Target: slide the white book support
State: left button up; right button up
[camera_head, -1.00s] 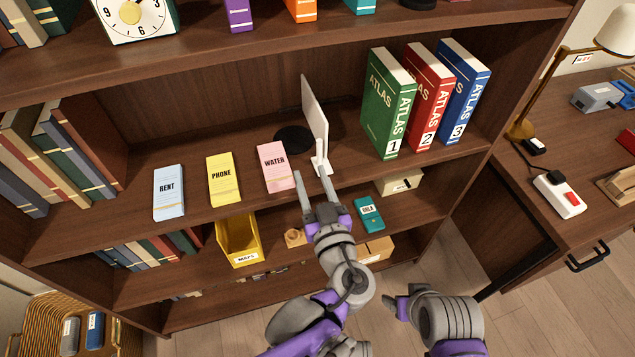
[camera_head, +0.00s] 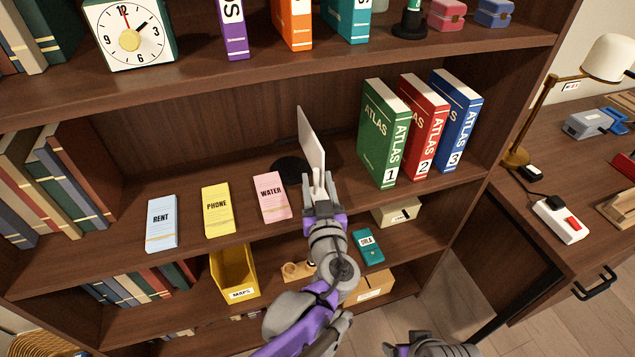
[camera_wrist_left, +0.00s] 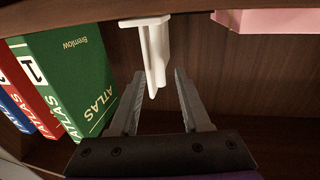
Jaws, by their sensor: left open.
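The white book support (camera_head: 311,143) stands upright on the middle shelf, left of the green atlas (camera_head: 384,135). It has a tall thin panel and a narrow handle-like post at its front. My left gripper (camera_head: 318,181) is open at the front of the support, its fingers around the post in the head view. In the left wrist view the support's white post (camera_wrist_left: 155,52) lies between the spread fingertips (camera_wrist_left: 158,75), with gaps visible on both sides. The fingers partly hide the support's lower front in the head view. My right gripper does not show; only part of that arm is at the bottom edge.
Red (camera_head: 422,128) and blue (camera_head: 456,122) atlases stand right of the green one. Pink WATER (camera_head: 271,197), yellow PHONE (camera_head: 217,210) and blue RENT (camera_head: 161,223) booklets line the shelf's left. The shelf above overhangs.

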pick_arm(q)
jog(key=shift+w, duration=0.15)
jog(key=shift+c, duration=0.3)
grip_shut()
dwell(1.1)
